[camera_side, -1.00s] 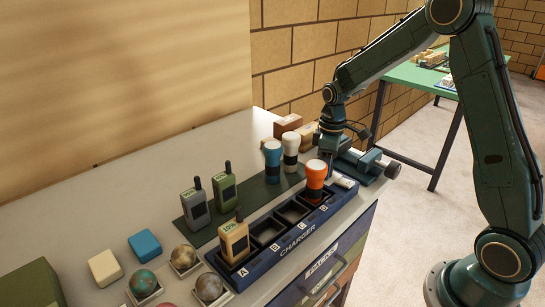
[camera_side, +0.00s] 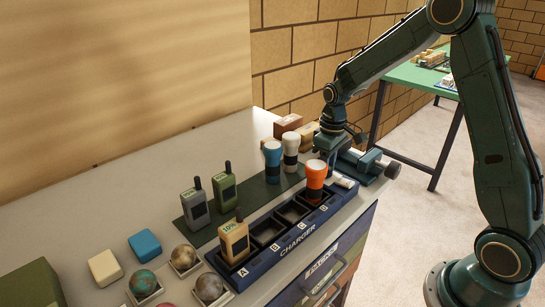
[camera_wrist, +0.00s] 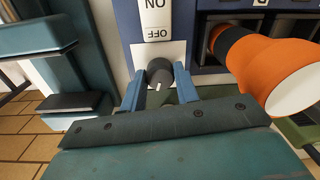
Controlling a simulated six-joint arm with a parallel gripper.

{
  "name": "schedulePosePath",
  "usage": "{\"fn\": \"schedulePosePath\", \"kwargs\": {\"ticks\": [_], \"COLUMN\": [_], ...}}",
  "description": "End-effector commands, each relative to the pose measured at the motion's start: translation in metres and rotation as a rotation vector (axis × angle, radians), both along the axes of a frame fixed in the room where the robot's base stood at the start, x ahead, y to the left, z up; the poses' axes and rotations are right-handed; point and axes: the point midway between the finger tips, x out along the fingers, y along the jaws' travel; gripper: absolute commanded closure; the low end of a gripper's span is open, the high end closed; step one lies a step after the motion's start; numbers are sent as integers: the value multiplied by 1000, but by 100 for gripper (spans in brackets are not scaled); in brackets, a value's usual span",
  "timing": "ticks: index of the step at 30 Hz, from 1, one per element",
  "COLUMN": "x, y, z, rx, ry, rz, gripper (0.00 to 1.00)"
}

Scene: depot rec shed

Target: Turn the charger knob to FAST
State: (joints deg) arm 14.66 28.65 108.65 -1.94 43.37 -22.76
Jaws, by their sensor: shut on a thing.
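The charger (camera_side: 262,268) is a long dark blue box with lettered bays on the bench. Its knob (camera_wrist: 158,71) is a dark grey round knob on a white plate in the wrist view, with a short pale mark pointing toward the bottom of the picture. My gripper (camera_wrist: 160,88) has its two blue fingers on either side of the knob and is shut on it. In the side view my gripper (camera_side: 329,166) is at the charger's right end, behind the orange flashlight (camera_side: 316,172), and the knob is hidden. No FAST label is readable.
The orange flashlight (camera_wrist: 270,68) stands close to the right of my fingers. A white ON/OFF switch (camera_wrist: 156,18) is just beyond the knob. A tan radio (camera_side: 234,242) sits in bay A. A teal vise (camera_side: 362,166) is right of my gripper.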

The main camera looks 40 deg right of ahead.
Motion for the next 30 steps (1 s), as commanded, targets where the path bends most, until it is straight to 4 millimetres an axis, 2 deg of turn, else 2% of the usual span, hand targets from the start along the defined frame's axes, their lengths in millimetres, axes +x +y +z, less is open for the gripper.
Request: {"fn": "schedulePosePath", "kwargs": {"ticks": [30], "x": [0], "y": [0], "z": [1], "rx": [1], "ry": [-4], "rz": [-957], "gripper": [92]}}
